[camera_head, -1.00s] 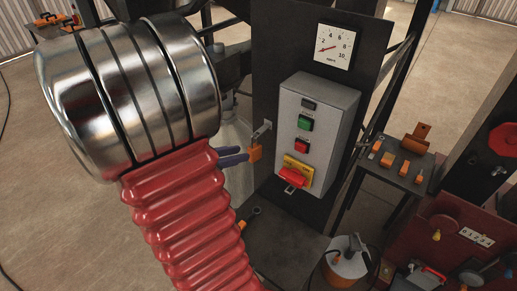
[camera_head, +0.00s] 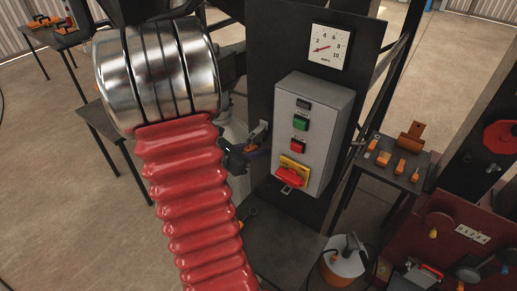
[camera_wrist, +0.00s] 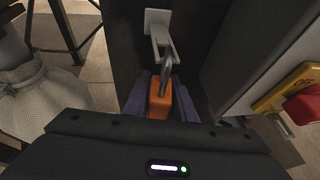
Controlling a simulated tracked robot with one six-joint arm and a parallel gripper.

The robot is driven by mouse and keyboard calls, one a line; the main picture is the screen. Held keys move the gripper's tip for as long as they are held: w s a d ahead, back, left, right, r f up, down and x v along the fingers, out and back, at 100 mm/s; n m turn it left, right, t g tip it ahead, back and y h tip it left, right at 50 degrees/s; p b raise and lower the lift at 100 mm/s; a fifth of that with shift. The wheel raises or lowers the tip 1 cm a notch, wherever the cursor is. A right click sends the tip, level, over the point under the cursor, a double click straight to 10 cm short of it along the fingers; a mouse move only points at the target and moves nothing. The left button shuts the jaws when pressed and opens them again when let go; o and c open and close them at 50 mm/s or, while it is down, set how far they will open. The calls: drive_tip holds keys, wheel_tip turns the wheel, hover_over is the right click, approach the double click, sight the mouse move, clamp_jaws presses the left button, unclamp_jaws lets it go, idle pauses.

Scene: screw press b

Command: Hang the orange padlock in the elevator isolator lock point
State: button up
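The orange padlock (camera_wrist: 158,100) sits between the two dark purple fingers of my gripper (camera_wrist: 160,98) in the wrist view. My gripper appears shut on its body, with the steel shackle pointing away from me. A grey metal lock bracket (camera_wrist: 160,35) sticks out of the dark panel just beyond. The shackle overlaps the bracket's lower end; I cannot tell whether it passes through. In the head view my gripper (camera_head: 258,152) is just below this bracket (camera_head: 257,132), left of the control box, and the padlock is mostly hidden.
The grey control box (camera_head: 313,130) has buttons and a red rotary switch (camera_head: 291,177) on a yellow plate, close right of my gripper. A gauge (camera_head: 328,46) is above. A side table (camera_head: 376,178) with orange items stands right. A bucket (camera_head: 343,262) stands at the bottom.

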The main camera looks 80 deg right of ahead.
drive_tip(key=shift+s+d, duration=0.1)
drive_tip(key=shift+d, duration=0.05)
drive_tip(key=shift+c, duration=0.7)
clamp_jaws()
